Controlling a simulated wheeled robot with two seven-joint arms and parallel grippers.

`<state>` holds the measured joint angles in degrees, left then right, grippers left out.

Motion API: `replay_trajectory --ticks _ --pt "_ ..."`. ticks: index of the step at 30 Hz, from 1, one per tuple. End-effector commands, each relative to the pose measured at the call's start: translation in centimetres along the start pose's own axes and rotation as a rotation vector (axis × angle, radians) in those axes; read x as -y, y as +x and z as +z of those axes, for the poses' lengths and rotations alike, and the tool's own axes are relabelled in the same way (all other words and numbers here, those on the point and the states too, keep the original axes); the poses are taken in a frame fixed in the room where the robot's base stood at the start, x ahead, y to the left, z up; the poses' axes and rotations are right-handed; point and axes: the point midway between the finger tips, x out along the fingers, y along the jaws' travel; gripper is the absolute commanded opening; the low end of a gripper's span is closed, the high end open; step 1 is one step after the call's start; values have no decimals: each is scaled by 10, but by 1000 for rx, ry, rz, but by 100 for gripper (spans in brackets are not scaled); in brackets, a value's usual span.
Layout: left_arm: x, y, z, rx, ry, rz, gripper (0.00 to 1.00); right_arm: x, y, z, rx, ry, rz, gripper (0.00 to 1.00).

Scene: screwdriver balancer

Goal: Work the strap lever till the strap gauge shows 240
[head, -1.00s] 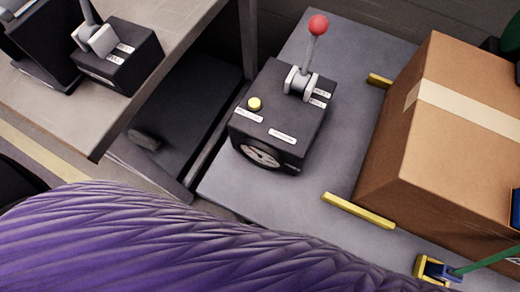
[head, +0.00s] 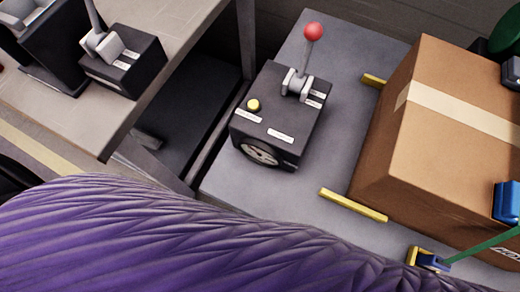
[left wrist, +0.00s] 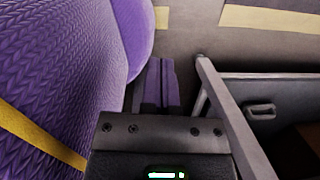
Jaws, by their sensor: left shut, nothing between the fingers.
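A black box (head: 271,126) with a lever stands on the grey platform in the head view. The lever has a red ball knob (head: 313,31) and stands nearly upright in its bracket. A round dial gauge (head: 260,152) is on the box's front face, seen at a steep slant; its reading is too small to tell. A yellow button (head: 253,105) sits on its top. A green strap (head: 486,243) runs from a hook (head: 428,260) beside the carton. My left gripper (left wrist: 160,84) shows in the left wrist view, shut and empty, away from the lever. My right gripper is in neither view.
A taped carton (head: 440,150) fills the right of the platform (head: 335,130), by yellow bars (head: 353,205). A bench (head: 125,110) at left carries another black lever box (head: 123,65). My purple sleeve covers the bottom. The platform between lever box and carton is clear.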

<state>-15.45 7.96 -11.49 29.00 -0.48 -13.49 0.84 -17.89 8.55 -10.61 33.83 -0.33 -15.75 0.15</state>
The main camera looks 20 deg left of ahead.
Motion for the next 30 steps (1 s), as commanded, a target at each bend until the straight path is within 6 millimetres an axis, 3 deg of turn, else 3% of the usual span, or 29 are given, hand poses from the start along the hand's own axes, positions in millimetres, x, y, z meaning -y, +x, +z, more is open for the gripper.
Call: replay_trajectory --ticks 10,30 --pt "0 0 2 1 0 0 0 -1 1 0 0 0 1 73" --pt "-6 10 62 3 0 0 0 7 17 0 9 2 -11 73"
